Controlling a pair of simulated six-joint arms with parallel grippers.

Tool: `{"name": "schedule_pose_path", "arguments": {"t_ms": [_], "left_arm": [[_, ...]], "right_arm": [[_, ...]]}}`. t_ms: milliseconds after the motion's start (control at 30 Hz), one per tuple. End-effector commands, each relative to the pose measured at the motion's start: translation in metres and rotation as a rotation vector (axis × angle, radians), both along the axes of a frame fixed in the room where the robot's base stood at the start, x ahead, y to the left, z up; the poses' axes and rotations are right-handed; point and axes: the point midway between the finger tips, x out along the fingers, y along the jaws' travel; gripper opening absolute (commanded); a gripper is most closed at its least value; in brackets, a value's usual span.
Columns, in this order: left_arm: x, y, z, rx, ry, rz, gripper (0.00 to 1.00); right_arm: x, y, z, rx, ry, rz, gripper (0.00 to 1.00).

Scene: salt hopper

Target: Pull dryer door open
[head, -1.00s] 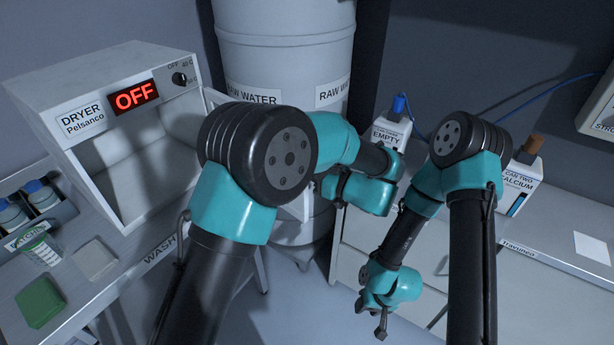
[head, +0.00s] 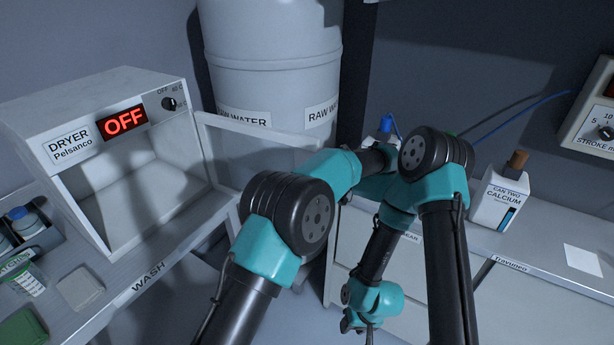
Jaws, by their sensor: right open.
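The white dryer (head: 110,125) stands at the left with a red OFF display and its front opening uncovered. Its door (head: 256,132), a pale framed panel, stands swung out from the right edge of the opening. My left arm crosses in front of the lower part of the door. My left gripper is hidden behind the arms, so its contact with the door cannot be seen. My right gripper (head: 360,326) hangs low at the bottom centre, open and empty, away from the dryer.
A large raw water tank (head: 270,65) stands behind the door. A calcium can (head: 495,200) stands on the right counter (head: 545,245). Bottles (head: 25,222), a green-lidded jar (head: 25,280) and a pale block (head: 80,288) are on the left bench.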

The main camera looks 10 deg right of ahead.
Motion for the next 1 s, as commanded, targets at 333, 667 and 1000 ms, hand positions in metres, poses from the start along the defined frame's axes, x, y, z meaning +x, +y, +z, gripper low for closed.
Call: {"name": "schedule_pose_path", "arguments": {"t_ms": [333,667,1000], "left_arm": [[0.0023,-0.0017,-0.0007,0.003,0.003,0.005,0.00],[0.0019,-0.0021,-0.0005,0.002,0.001,0.004,0.21],[0.0014,-0.0021,-0.0001,0.000,0.001,0.003,0.21]], "right_arm": [[0.0000,0.0000,0.0000,0.000,0.000,0.000,0.43],[0.0000,0.0000,0.0000,0.000,0.000,0.000,0.43],[0.0000,0.0000,0.0000,0.000,0.000,0.000,0.43]]}}
